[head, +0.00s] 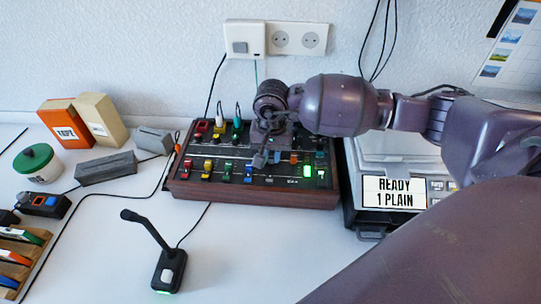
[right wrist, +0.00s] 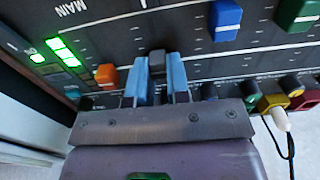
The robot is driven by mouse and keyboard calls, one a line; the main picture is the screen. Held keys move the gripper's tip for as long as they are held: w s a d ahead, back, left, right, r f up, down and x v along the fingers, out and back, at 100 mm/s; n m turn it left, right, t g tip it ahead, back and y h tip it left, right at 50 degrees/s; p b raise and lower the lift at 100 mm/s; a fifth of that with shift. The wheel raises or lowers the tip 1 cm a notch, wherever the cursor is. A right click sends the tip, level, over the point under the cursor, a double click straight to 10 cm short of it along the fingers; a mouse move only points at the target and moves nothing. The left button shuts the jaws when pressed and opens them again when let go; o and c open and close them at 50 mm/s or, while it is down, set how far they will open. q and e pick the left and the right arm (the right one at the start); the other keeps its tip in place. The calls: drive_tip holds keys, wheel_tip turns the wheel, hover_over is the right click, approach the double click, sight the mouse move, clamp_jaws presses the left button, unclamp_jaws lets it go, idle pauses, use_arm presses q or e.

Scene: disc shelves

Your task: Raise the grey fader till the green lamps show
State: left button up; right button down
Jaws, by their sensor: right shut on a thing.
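The mixer (head: 240,196), a dark panel in a red-brown frame, stands on the table against the wall. The grey fader (right wrist: 157,62) shows in the right wrist view between the blue fingertips of my right gripper (right wrist: 159,78), which is shut on it. In the head view my right gripper (head: 264,155) reaches down onto the panel, and its wrist hides the fader and part of the controls. Green lamps (right wrist: 62,51) are lit beside the MAIN label; they also glow at the panel's right side in the head view (head: 308,171). My left gripper is not in view.
An orange fader (right wrist: 106,75), a blue fader (right wrist: 225,18) and a green fader (right wrist: 297,14) are near the fingers. A printer reading READY (head: 394,192) stands close to the mixer's right. A microphone (head: 170,268) stands in front; the table around it is mostly clear.

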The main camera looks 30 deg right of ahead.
sight(272, 155)
drive_tip(key=c, duration=1.1)
unclamp_jaws()
wheel_tip(272, 155, up, 11)
drive_tip(key=shift+f+p, duration=0.1)
drive_tip(key=shift+p, duration=0.55)
